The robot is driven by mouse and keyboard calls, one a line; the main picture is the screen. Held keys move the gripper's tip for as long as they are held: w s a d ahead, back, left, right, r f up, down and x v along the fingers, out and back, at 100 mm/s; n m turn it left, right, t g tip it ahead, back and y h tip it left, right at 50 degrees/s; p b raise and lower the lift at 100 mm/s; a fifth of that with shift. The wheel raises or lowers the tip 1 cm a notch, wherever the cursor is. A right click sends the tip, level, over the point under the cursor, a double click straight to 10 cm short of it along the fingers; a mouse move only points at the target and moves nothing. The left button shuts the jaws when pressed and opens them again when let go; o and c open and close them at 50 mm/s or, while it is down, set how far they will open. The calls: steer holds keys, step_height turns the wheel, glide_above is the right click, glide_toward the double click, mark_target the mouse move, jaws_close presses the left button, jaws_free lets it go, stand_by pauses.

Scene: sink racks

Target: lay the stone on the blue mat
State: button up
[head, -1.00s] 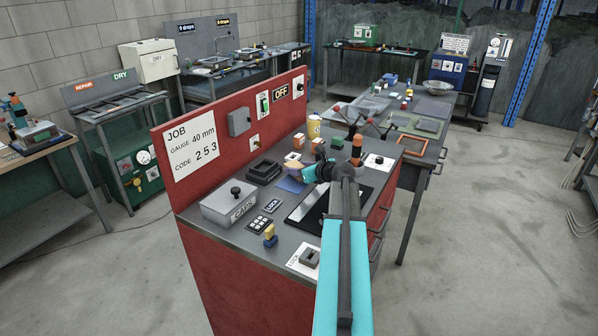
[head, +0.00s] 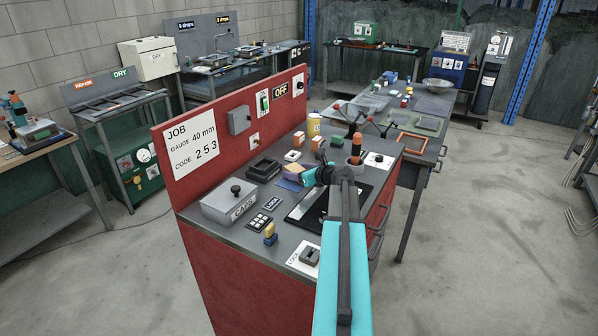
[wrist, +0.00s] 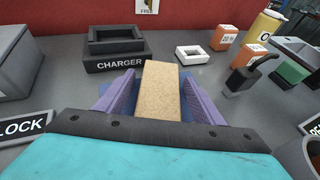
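In the head view the stone (head: 296,169) shows small at the end of my gripper (head: 297,174). The blue mat (head: 288,184) lies on the grey bench top below and beside it, partly covered. In the wrist view only bits of blue show around the fingers. I cannot tell whether the stone touches the mat.
A dark charger tray (wrist: 115,48) and a small white square ring (wrist: 193,54) lie beyond the stone. Orange-and-white boxes (wrist: 224,37) and a yellow can (wrist: 264,24) stand to the right. A red panel (head: 230,130) backs the bench.

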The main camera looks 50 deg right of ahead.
steer(key=shift+r, duration=0.2)
steer(key=shift+s+r, duration=0.1)
steer(key=shift+s, duration=0.4)
steer(key=b+v, duration=0.2)
steer(key=v, duration=0.9)
steer(key=shift+r+b, duration=0.1)
steer(key=shift+b, duration=0.3)
